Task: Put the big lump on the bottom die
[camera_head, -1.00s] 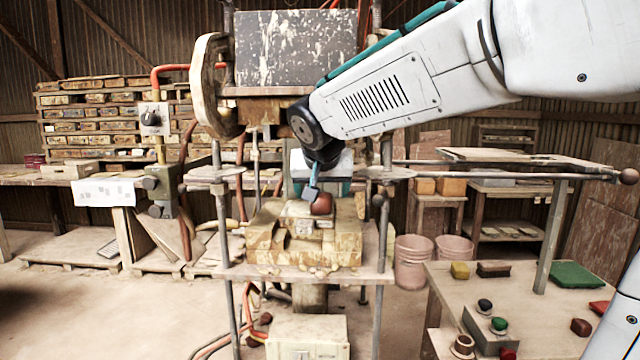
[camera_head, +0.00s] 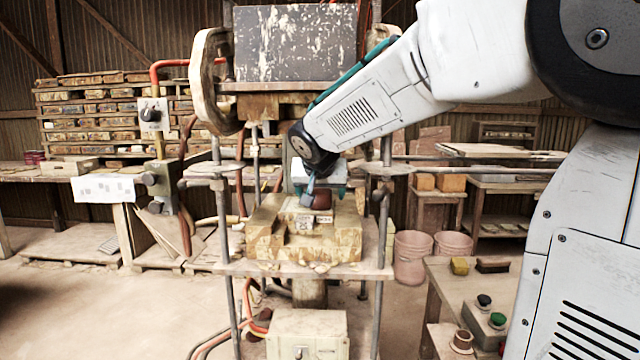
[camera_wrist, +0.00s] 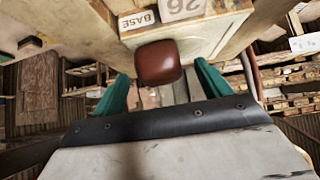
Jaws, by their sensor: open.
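The big lump (camera_head: 322,199) is a smooth reddish-brown piece. It appears to rest on top of the bottom die (camera_head: 300,214), a pale block marked 26 within the stained press blocks. In the wrist view the lump (camera_wrist: 158,62) sits against the die (camera_wrist: 205,38), near the BASE label. My gripper (camera_head: 318,190) is over the die from behind. Its teal fingers in the wrist view (camera_wrist: 161,72) are spread on either side of the lump, with gaps showing. The exact contact under the lump is hidden.
The upper press plate (camera_head: 290,88) hangs above, and press columns (camera_head: 383,230) stand on both sides. A work table (camera_head: 465,285) at right holds several small pieces and buttons, partly hidden by my arm. Pink buckets (camera_head: 412,255) stand behind it.

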